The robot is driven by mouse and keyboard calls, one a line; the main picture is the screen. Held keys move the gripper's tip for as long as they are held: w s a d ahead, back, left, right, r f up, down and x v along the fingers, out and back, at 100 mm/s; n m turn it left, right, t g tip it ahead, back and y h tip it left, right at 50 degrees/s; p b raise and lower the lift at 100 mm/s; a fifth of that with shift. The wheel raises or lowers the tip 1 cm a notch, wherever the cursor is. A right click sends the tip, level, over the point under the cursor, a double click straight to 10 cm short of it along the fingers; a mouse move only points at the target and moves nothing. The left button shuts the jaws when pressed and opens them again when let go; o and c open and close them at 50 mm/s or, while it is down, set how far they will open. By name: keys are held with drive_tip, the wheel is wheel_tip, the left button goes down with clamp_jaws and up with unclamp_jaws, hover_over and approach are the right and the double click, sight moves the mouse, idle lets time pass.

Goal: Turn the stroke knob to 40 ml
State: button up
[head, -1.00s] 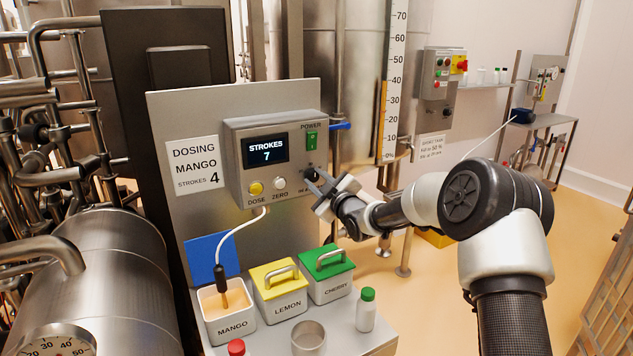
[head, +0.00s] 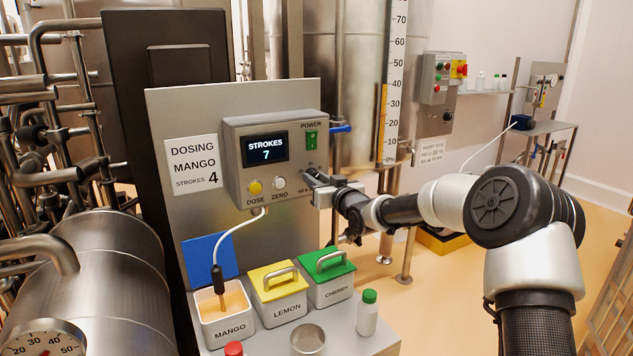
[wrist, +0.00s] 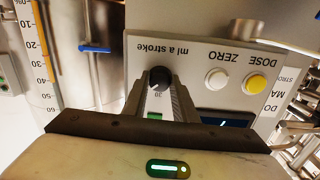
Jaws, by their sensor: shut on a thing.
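The dark stroke knob (wrist: 159,77) is on the lower right of the dosing unit's grey front, by the label "ml a stroke", which is upside down in the wrist view. My gripper (wrist: 158,92) is shut on the knob, one finger on each side. In the head view my gripper (head: 317,183) reaches the unit (head: 232,165) from the right and largely hides the knob. The knob's pointer and its setting cannot be read; a small scale number beside it is too unclear. The display (head: 265,150) reads "STROKES 7".
The yellow DOSE button (head: 255,188), the ZERO button (head: 279,183) and the green power switch (head: 311,139) are close by. Below stand the open mango tub (head: 228,328), lidded lemon (head: 280,307) and cherry (head: 331,290) tubs, a cup (head: 308,338) and bottles.

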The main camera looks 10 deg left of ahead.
drive_tip(key=shift+m, duration=1.1)
drive_tip(key=shift+f, duration=0.1)
drive_tip(key=o, duration=1)
drive_tip(key=shift+o, duration=0.2)
drive_tip(key=v, duration=1.7)
drive_tip(key=shift+r, duration=0.3)
drive_tip(key=shift+s+d, duration=0.15)
